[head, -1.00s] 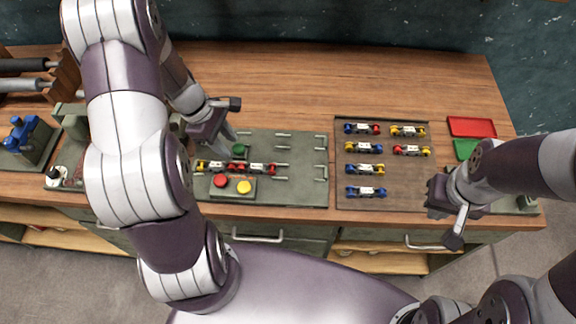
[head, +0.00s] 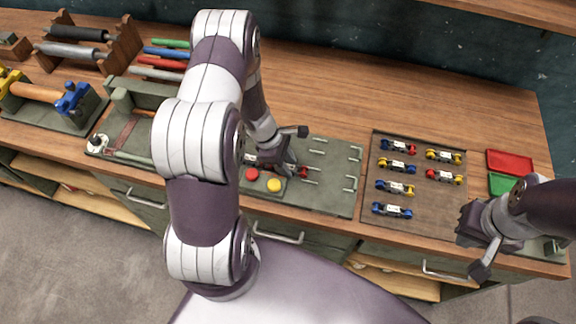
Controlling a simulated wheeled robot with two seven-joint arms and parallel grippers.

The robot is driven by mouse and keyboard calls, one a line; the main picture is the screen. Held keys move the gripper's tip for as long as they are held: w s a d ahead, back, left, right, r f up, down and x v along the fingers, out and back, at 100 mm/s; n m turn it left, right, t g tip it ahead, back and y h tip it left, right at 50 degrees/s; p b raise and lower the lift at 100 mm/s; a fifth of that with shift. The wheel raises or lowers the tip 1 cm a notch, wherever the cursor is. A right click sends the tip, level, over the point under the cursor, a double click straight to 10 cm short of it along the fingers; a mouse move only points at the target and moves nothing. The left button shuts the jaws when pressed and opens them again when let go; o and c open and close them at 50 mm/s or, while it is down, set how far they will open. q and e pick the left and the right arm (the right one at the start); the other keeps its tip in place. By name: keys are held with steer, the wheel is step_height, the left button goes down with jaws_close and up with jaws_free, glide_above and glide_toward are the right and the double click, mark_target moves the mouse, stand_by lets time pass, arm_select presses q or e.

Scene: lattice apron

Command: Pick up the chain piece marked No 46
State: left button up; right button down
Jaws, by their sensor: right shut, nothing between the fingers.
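Several small chain pieces lie on a brown tray (head: 420,222). They have blue, yellow or red ends and pale labels; their numbers are too small to read. The left column holds pieces at the back (head: 398,146), then a second (head: 397,165), a third (head: 395,188) and a front blue one (head: 392,210). My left gripper (head: 288,167) is over the green-grey fixture board (head: 335,180), hiding most of a chain with red parts (head: 303,172). My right gripper (head: 470,238) is shut and empty by the tray's front right corner.
A red button (head: 252,174) and a yellow button (head: 274,185) sit in front of my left gripper. A red tray (head: 510,162) and a green tray (head: 503,184) lie at the right. Racks with rods (head: 72,50) stand at the back left. The wood behind the board is clear.

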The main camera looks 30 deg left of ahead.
arm_select(q)
steer(key=shift+d+f, duration=0.1)
steer(key=shift+d, duration=0.1)
steer(key=shift+a+f+b, duration=0.1)
steer(key=shift+f+b, duration=0.15)
steer(key=shift+b, duration=0.05)
steer(key=shift+r, duration=0.1)
jaws_close()
